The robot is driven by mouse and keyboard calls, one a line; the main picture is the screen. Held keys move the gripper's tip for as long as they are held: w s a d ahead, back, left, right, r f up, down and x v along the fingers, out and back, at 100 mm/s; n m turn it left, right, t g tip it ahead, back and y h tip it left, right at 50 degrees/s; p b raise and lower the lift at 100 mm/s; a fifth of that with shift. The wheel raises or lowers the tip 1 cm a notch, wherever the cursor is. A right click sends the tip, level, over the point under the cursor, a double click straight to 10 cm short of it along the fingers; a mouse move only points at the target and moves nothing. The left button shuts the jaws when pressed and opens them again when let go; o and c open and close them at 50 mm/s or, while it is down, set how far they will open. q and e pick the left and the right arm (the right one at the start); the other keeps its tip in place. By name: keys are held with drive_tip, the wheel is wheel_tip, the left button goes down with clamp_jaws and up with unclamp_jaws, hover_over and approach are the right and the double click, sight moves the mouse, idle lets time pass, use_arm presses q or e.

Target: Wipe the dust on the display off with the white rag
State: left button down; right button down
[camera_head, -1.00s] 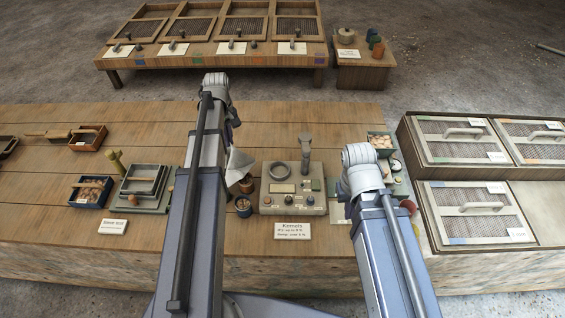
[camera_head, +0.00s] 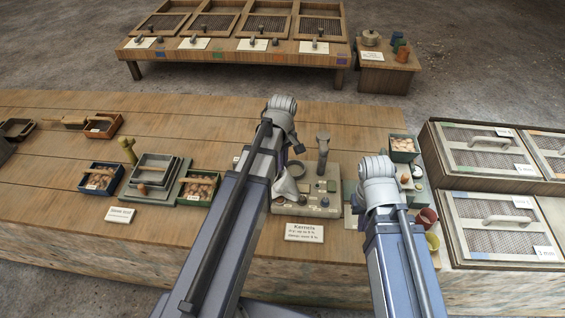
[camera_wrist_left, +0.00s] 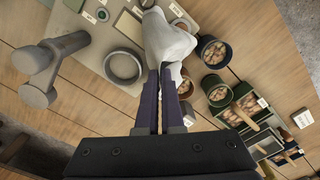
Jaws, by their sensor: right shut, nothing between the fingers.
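The white rag (camera_wrist_left: 168,42) hangs bunched from my left gripper (camera_wrist_left: 162,78), which is shut on it. In the head view the rag (camera_head: 285,186) shows below my left arm, at the left edge of the pale instrument box (camera_head: 330,204). In the wrist view the box (camera_wrist_left: 85,42) carries a grey ring, small knobs and a flat rectangular panel (camera_wrist_left: 128,25) that looks like the display. The rag is close beside this panel; I cannot tell whether they touch. Dust is too small to make out. My right gripper is hidden behind its own arm.
A grey upright handle (camera_head: 322,150) stands on the box's far side. A Kernels sign (camera_head: 303,232) lies in front. Cups of nuts (camera_wrist_left: 212,50) stand near the rag. Stacked trays (camera_head: 152,175) are at left, mesh-lidded bins (camera_head: 490,225) at right. Bare planks lie behind.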

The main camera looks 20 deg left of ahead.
use_arm(q)
drive_tip(key=b, duration=0.7)
hover_over(296, 188)
drive_tip(key=s+a, duration=0.1)
drive_tip(key=a, duration=0.4)
wheel_tip(296, 188, down, 8)
drive_tip(key=shift+d+f, duration=0.1)
drive_tip(key=shift+d, duration=0.05)
unclamp_jaws()
drive_tip(key=shift+c, duration=0.2)
clamp_jaws()
idle(1.0)
drive_tip(key=shift+d, duration=0.1)
